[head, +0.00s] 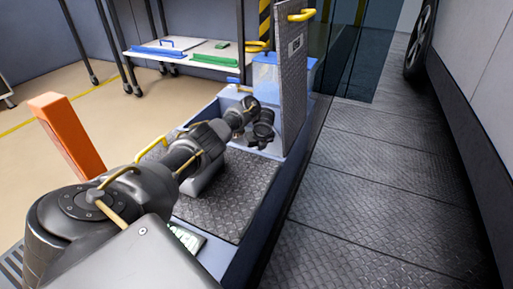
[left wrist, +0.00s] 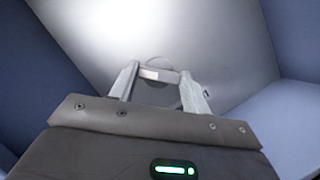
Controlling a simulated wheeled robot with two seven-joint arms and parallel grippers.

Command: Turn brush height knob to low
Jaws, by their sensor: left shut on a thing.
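The brush height knob (left wrist: 160,92) shows in the left wrist view as a grey rounded piece with a pale patch, against a light metal panel. My left gripper (left wrist: 160,78) has one finger on each side of it and is shut on it. The fingers and gripper body hide part of the knob, and I cannot read its setting. In the head view my left gripper (head: 262,138) reaches into the open recess of the blue-grey machine (head: 215,113), where the knob itself cannot be made out. My right gripper is not in view.
A raised tread-plate lid (head: 294,85) with a yellow handle stands just right of my left gripper. A clear bluish tank (head: 266,77) is behind it. An orange post (head: 66,132) stands at left. A bench (head: 180,52) is behind. The plated floor at right is clear.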

